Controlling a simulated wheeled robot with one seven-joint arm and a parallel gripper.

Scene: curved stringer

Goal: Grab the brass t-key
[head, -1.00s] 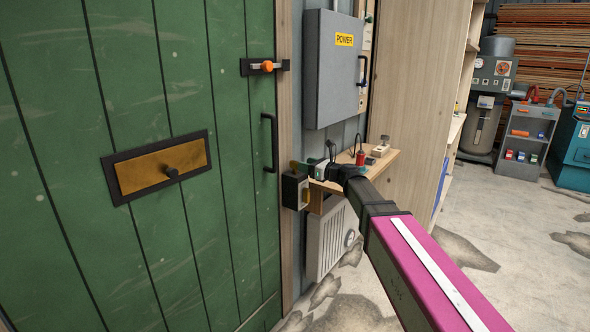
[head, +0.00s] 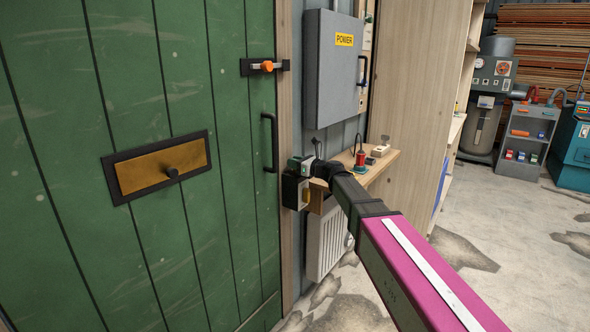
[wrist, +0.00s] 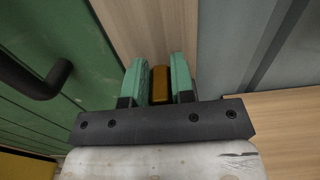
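A brass piece, which looks like the t-key (wrist: 159,85), stands between the two green fingers of my gripper (wrist: 160,80) in the wrist view. The fingers are apart, one on each side of it, with narrow dark gaps; I see no clear grip. In the head view my gripper (head: 298,166) is at the door frame, just above a small black box (head: 291,192) with a yellowish part on its side. The gripper hides the key in the head view.
The green door (head: 120,250) with its black handle (head: 270,143) is close to the left. A wooden shelf (head: 376,168) with a red-based tool (head: 360,160) is to the right. The grey power box (head: 333,75) hangs above. Open floor lies at right.

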